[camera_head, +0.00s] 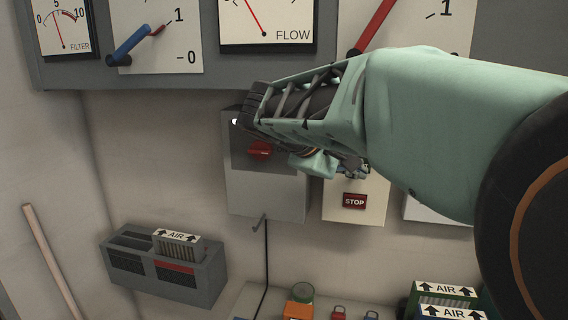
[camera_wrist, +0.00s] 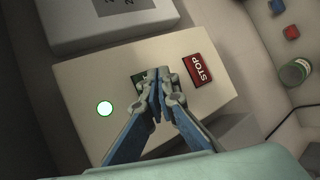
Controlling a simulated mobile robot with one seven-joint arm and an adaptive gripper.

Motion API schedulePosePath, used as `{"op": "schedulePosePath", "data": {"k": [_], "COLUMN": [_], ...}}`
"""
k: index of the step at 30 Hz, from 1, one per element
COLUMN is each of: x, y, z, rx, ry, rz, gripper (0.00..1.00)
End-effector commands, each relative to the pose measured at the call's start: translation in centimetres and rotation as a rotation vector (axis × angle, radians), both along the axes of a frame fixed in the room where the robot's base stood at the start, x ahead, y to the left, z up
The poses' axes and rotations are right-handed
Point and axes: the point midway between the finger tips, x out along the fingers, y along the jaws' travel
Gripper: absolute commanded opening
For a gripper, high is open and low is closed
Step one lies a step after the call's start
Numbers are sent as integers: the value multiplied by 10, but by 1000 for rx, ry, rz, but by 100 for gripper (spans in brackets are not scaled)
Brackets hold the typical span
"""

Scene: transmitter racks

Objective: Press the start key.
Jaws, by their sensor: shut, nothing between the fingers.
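The start key (camera_wrist: 138,77) is a small dark green key on the pale control box (camera_wrist: 85,80) in the wrist view. It is mostly hidden behind my fingertips, and I cannot tell whether they touch it or whether it is pushed in. My gripper (camera_wrist: 157,80) is shut and empty, its fingertips over the key. A round, bright lamp with a green rim (camera_wrist: 105,109) is on the same box. In the head view my arm hides the key. The box's lower front (camera_head: 350,185) shows there.
The red STOP key (camera_wrist: 198,70) is close beside my fingertips; it also shows in the head view (camera_head: 354,201). A grey box with a red knob (camera_head: 260,149) stands to the left. Gauges, such as FLOW (camera_head: 268,20), are above. A slotted grey rack (camera_head: 205,278) is below.

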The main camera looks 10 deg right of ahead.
Motion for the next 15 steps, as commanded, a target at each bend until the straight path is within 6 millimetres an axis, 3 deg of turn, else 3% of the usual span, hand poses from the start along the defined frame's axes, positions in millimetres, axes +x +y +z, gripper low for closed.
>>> {"op": "schedulePosePath", "data": {"k": [15], "x": [-41], "y": [17], "z": [0], "rx": [3], "ry": [-4], "rz": [3], "gripper": [0]}}
